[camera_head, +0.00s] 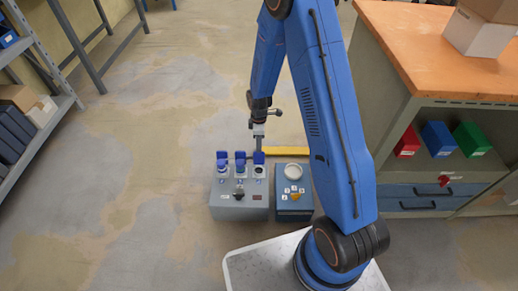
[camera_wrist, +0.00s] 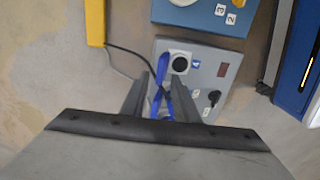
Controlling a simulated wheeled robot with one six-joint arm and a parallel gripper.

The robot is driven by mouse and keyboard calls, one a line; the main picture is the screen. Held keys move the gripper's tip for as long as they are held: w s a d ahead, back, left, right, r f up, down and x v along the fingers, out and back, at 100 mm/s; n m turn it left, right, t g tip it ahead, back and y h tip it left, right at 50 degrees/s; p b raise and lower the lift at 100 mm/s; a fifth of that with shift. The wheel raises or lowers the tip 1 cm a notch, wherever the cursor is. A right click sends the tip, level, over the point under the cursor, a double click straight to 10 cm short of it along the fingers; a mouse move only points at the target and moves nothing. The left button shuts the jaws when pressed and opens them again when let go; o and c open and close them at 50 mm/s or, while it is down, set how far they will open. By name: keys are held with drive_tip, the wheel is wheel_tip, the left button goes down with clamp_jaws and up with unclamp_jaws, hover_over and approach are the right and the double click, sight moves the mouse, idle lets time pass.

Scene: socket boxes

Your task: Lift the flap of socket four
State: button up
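The grey socket box (camera_head: 236,206) stands on the floor left of a blue box. Three blue flaps stand raised along its back edge. In the wrist view the socket marked 4 (camera_wrist: 180,64) shows its dark round opening uncovered. Its blue flap (camera_wrist: 162,66) stands up beside it; the same flap is rightmost in the head view (camera_head: 259,157). My gripper (camera_head: 258,150) is right at this flap. In the wrist view its fingers (camera_wrist: 158,82) are apart, with blue parts visible between and beyond them. Contact with the flap cannot be told. The other sockets are largely hidden there.
The blue box (camera_head: 294,214) with numbered labels and a white round top stands close on the right. A yellow bar (camera_head: 286,151) lies behind. A workbench (camera_head: 440,45) is right, shelving (camera_head: 50,75) left. The floor left of the boxes is clear.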

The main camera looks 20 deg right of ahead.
sight(259, 157)
drive_tip(key=shift+s+f, duration=0.1)
drive_tip(key=shift+f, duration=1.5)
clamp_jaws()
idle(0.3)
